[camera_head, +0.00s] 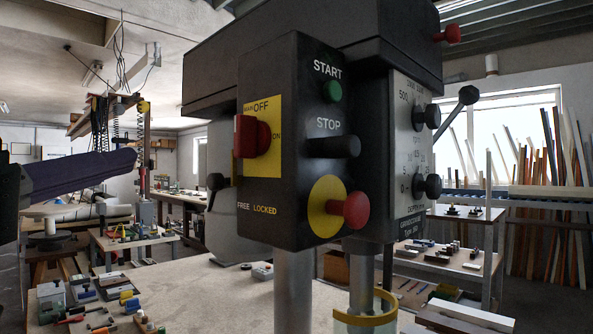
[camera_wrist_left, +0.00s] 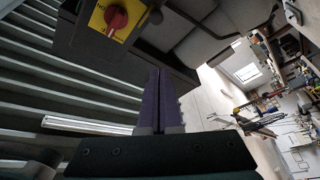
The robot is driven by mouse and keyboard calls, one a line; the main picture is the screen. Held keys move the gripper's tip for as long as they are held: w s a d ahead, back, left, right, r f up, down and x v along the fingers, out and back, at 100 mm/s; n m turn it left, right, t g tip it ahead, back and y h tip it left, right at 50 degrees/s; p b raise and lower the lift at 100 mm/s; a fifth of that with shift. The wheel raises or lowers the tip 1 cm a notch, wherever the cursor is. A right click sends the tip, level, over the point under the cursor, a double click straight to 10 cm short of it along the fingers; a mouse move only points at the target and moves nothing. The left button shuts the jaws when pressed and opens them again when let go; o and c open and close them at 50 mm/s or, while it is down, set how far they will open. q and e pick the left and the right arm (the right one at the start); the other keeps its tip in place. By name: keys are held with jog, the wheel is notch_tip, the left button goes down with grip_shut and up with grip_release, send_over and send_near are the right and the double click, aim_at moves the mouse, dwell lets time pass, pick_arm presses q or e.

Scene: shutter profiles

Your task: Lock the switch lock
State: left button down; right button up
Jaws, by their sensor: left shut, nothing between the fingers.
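The dark control box (camera_head: 290,215) carries a red rotary switch (camera_head: 250,136) on a yellow plate marked OFF and ON. A small black knob (camera_head: 216,183) sticks out at the box's left edge, above the printed words FREE and LOCKED; which word it points to I cannot tell. My left gripper (camera_head: 133,158), with purple fingers, is left of the box, apart from the knob. Its fingers (camera_wrist_left: 159,75) are shut and empty. My right gripper is out of view.
The box also has a green START button (camera_head: 332,91), a black STOP button (camera_head: 335,147) and a red mushroom button (camera_head: 352,209) on a yellow disc. A metal column (camera_head: 293,290) stands below. Tables with tools lie behind. Between gripper and box is open air.

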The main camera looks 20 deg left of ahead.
pick_arm(q)
jog(key=p+x, duration=0.4)
jog(key=x, duration=0.5)
jog(key=shift+s+d+f, duration=0.2)
jog(key=shift+d+f, duration=1.25)
